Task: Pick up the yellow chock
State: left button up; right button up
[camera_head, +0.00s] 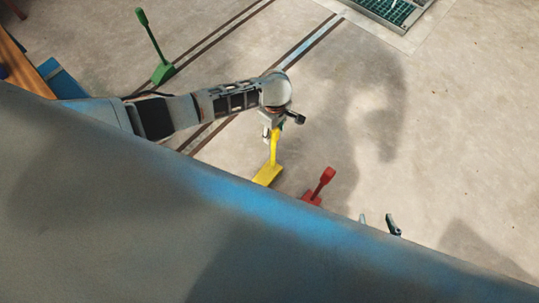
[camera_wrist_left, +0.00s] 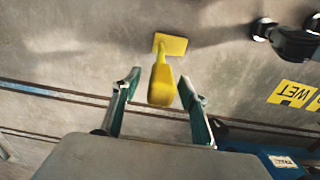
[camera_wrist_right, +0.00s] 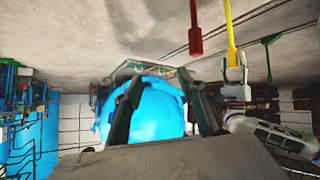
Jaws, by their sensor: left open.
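The yellow chock (camera_head: 266,174) stands on the floor, its flat base down and its handle rising toward my left gripper (camera_head: 273,128). In the left wrist view the yellow chock (camera_wrist_left: 161,80) has its thick handle end between the open fingers of my left gripper (camera_wrist_left: 158,78), with gaps on both sides. The right wrist view also shows the yellow chock (camera_wrist_right: 230,30) with my left gripper at its handle end; contact is unclear there. My right gripper (camera_head: 378,221) is open, its fingertips showing past the grey surface's edge.
A red chock (camera_head: 318,187) stands just right of the yellow one. A green chock (camera_head: 157,50) stands at the upper left. A large grey surface (camera_head: 200,220) fills the foreground. A big blue rounded object (camera_wrist_right: 155,115) lies beyond my right fingers. Floor at right is clear.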

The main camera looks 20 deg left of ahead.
pick_arm(q)
jog(key=f, duration=0.2)
jog(key=shift+s+f+b, duration=0.3)
jog(key=shift+s+b, duration=0.05)
jog(key=shift+w+f, duration=0.1)
jog(key=shift+f, duration=0.2)
jog(key=shift+w, duration=0.1)
jog(key=shift+w+r, duration=0.15)
grip_shut()
pick_arm(e)
jog(key=shift+w+a, duration=0.2)
jog(key=shift+a, duration=0.1)
